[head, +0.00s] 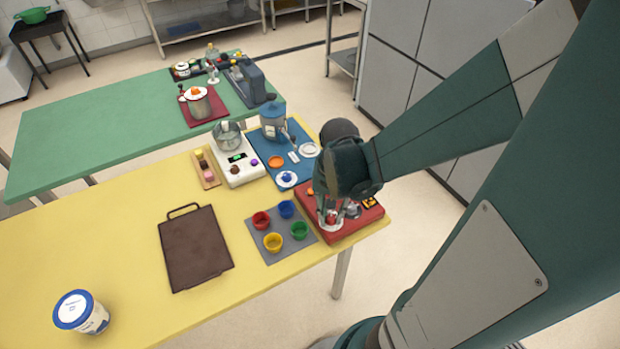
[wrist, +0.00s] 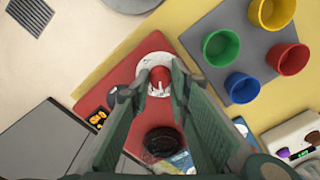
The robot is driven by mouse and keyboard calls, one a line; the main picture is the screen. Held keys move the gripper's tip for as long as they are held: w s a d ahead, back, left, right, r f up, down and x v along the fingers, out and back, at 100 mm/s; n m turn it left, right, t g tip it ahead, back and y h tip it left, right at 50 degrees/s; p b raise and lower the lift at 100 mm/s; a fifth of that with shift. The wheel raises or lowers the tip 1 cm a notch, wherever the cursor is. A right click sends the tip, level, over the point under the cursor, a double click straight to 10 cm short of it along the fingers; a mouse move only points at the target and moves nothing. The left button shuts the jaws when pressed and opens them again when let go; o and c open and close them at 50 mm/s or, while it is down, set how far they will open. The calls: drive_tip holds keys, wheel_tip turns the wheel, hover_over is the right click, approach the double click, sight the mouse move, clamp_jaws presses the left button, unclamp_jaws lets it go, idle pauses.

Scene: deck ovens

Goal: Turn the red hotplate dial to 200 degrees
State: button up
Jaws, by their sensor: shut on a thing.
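The red hotplate base (head: 350,231) sits at the right front corner of the yellow table, under my gripper (head: 335,212). In the wrist view, the red base (wrist: 122,75) carries a round white scale plate (wrist: 157,58) with a red dial (wrist: 159,79) on it. My gripper (wrist: 159,84) points down with one finger on each side of the red dial and is shut on it. The dial has a light pointer mark; the scale's numbers are too small to read. A small orange-on-black display (wrist: 97,117) sits on the base; its text is not legible.
A black round knob (wrist: 162,141) stands on the base close to my fingers. A grey mat (head: 258,241) with red, blue, yellow and green cups lies left of the hotplate. A brown board (head: 195,250) and a white scale (head: 233,173) are farther left.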

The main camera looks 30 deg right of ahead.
sight(331, 217)
drive_tip(key=o, duration=0.9)
drive_tip(key=shift+r, duration=0.2)
drive_tip(key=shift+r, duration=5.75)
drive_tip(key=shift+a, duration=0.1)
